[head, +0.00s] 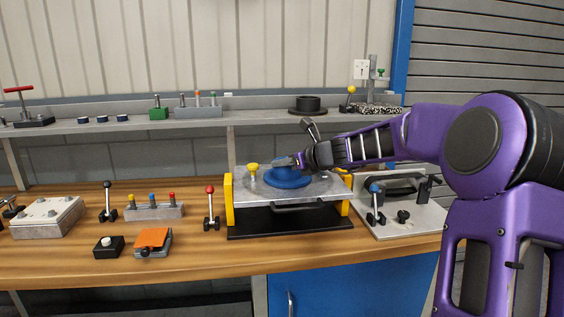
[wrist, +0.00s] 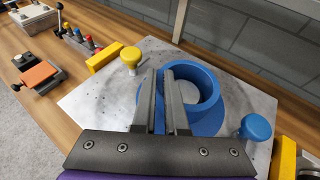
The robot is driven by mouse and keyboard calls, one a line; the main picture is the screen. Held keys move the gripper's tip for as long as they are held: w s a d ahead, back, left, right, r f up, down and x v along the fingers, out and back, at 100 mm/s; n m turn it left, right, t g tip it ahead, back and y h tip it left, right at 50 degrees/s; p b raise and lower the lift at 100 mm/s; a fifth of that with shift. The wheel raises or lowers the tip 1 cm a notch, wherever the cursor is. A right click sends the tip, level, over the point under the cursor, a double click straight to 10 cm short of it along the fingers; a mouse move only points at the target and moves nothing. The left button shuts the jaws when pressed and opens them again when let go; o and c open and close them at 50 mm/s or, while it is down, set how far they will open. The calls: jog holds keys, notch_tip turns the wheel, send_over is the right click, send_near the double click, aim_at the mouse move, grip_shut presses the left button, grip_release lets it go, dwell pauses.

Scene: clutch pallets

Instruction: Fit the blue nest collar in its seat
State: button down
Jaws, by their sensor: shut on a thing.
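The blue nest collar (wrist: 206,84) is a round, open-topped ring with a wide blue flange around its foot. It also shows in the head view (head: 287,182), over the grey metal plate (head: 323,187). My gripper (wrist: 168,72) is shut on the collar's near-left wall, with its fingers reaching down from above. In the head view my gripper (head: 299,161) comes in from the right. The collar looks upright and low at the plate. I cannot tell whether it touches the plate or hangs just above, and the seat beneath is hidden.
A yellow knob (wrist: 131,56) and a blue knob (wrist: 255,127) stand on the plate near the collar. Yellow blocks (head: 229,200) flank the plate. A clamp fixture (head: 395,190) sits to the right; a red-knobbed lever (head: 210,207) stands left. A shelf (head: 190,124) runs behind.

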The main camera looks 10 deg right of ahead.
dwell(0.3)
jog(key=shift+c, duration=2.4)
grip_release()
jog(key=shift+r, duration=0.15)
notch_tip(320, 180, up, 7)
jog(key=p, duration=0.6)
jog(key=shift+p, duration=0.4)
